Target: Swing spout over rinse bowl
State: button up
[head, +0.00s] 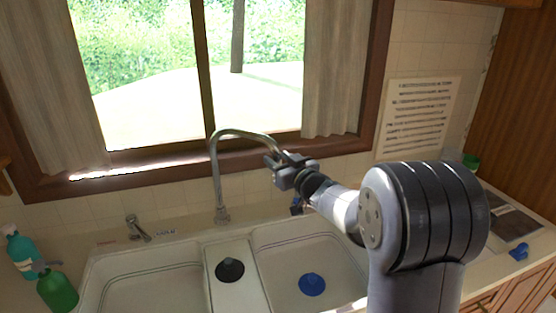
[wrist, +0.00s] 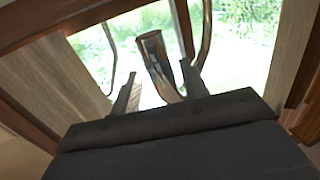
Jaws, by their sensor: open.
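The chrome gooseneck spout (head: 215,172) rises behind the sink and arches to the right. Its free end meets my gripper above the back of the right bowl (head: 340,262). My gripper (head: 280,163) is open around or right beside that end. In the wrist view, the spout's end (wrist: 154,58) shows between the two fingertips of my gripper (wrist: 160,70); I cannot tell whether they touch it. The left bowl (head: 150,285) lies to the left of the spout. Which bowl is the rinse bowl cannot be told.
A black stopper (head: 230,270) sits in the narrow middle section, and a blue round piece (head: 312,284) lies in the right bowl. A small lever tap (head: 137,228) stands behind the left bowl. Teal (head: 22,252) and green (head: 57,291) bottles stand at far left. The window (head: 150,80) is behind.

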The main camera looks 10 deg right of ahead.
jog(key=b+v, duration=0.1)
jog(key=v, duration=0.9)
jog(key=shift+b, duration=0.35)
jog(key=shift+w, duration=0.1)
jog(key=p+x, duration=0.2)
jog(key=x, duration=0.9)
jog(key=shift+a, duration=0.1)
jog(key=shift+s+a+f, duration=0.1)
jog(key=shift+s+a, duration=0.1)
jog(key=shift+s, duration=0.15)
jog(key=shift+s+a+b, duration=0.2)
jog(key=shift+s+b, duration=0.1)
jog(key=shift+s, duration=0.1)
jog(key=shift+d, duration=0.1)
